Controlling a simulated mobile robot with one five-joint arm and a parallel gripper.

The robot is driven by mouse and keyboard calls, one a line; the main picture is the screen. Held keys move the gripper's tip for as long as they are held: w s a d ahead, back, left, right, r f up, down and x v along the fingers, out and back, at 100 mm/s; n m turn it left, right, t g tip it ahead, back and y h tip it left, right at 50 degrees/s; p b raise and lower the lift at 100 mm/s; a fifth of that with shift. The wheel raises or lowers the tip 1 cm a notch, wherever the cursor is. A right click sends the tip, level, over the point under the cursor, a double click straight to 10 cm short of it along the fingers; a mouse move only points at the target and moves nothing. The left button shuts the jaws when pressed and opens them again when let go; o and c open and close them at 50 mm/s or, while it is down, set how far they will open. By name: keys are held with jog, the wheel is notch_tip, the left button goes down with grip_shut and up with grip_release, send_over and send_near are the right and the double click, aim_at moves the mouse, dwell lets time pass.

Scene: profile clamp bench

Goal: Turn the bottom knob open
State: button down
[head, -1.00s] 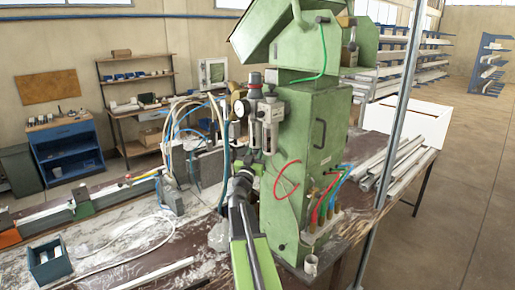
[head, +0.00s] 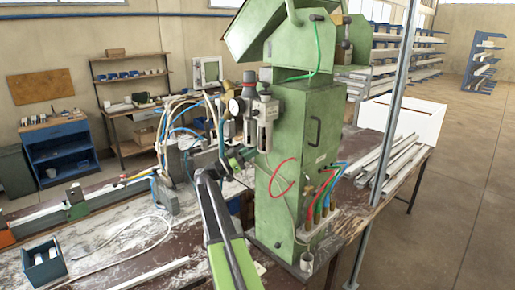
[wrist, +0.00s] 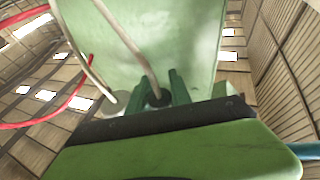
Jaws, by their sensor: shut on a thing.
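The green machine cabinet (head: 300,165) stands on the bench with a pressure gauge (head: 235,106) and regulator units (head: 266,115) on its left side. My gripper (head: 243,155) is at the cabinet's left side, just below these units. In the wrist view, the dark green fingers of my gripper (wrist: 158,88) are shut on a small dark round knob (wrist: 157,99), close to a pale green panel (wrist: 160,45). In the head view my gripper hides this knob. I cannot tell how far it is turned.
Grey and white hoses (head: 190,110) hang left of my gripper. A red hose (head: 282,178) loops on the cabinet's front. A metal post (head: 385,150) stands at right. A small blue bin (head: 43,263) sits on the bench at lower left.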

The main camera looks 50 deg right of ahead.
jog(key=shift+s+a+r+m+g+y, duration=0.1)
jog(key=shift+m+g+y, duration=0.85)
jog(key=shift+g, duration=0.75)
jog(key=c, duration=1.2)
grip_release()
jog(key=shift+s, duration=0.1)
jog(key=shift+o, duration=0.2)
jog(key=shift+a, duration=0.15)
jog(key=b+v, duration=0.6)
jog(key=v, duration=1.1)
jog(key=shift+w+b, duration=0.2)
jog(key=shift+b, duration=0.15)
